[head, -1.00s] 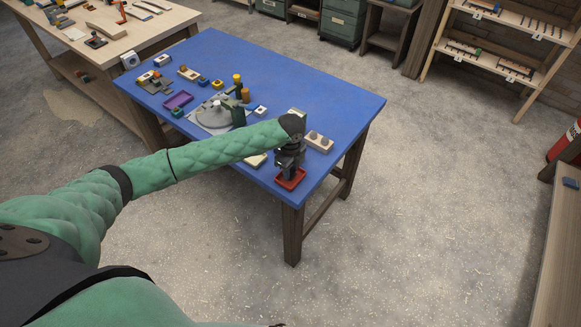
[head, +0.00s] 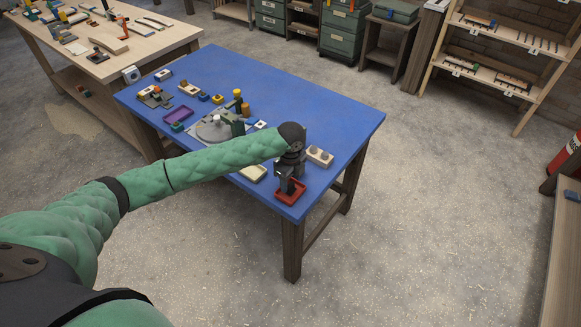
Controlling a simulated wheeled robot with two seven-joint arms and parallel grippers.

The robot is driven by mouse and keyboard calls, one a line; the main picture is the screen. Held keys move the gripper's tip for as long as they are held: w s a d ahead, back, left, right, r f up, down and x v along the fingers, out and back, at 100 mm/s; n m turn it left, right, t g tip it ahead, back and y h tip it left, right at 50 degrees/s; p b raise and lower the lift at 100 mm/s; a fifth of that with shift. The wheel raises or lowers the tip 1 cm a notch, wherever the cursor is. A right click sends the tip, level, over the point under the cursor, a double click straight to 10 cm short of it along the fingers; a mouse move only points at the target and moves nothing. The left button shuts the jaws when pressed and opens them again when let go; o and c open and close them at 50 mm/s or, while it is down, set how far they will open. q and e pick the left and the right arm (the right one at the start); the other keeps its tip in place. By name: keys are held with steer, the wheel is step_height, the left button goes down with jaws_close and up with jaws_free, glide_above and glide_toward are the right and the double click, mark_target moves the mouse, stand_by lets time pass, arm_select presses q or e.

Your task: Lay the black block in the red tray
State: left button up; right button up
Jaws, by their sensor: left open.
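The red tray (head: 291,199) lies at the near right corner of the blue table. My left gripper (head: 289,182) is dark and points down over the tray. It is open, with its fingertips low at the tray's back left part. I cannot tell the black block apart from the dark fingers; a dark shape shows at the tray beneath the gripper, too small to be sure of. My right gripper is out of view.
The blue table (head: 330,110) also holds a beige block with grey knobs (head: 319,156) beside the gripper, a pale yellow tray (head: 252,173), a purple tray (head: 178,114) and a grey round fixture (head: 213,130). The table's right side is clear.

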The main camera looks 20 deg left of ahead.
mark_target(290, 184)
arm_select(q)
step_height(290, 184, up, 5)
steer(key=shift+f+b, duration=0.1)
steer(key=shift+b, duration=1)
steer(key=shift+r+b, duration=0.65)
steer(key=shift+r, duration=1.8)
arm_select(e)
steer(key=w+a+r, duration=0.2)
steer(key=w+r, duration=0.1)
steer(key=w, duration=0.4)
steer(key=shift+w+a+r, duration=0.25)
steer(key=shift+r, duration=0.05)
arm_select(q)
steer(key=shift+f, duration=0.1)
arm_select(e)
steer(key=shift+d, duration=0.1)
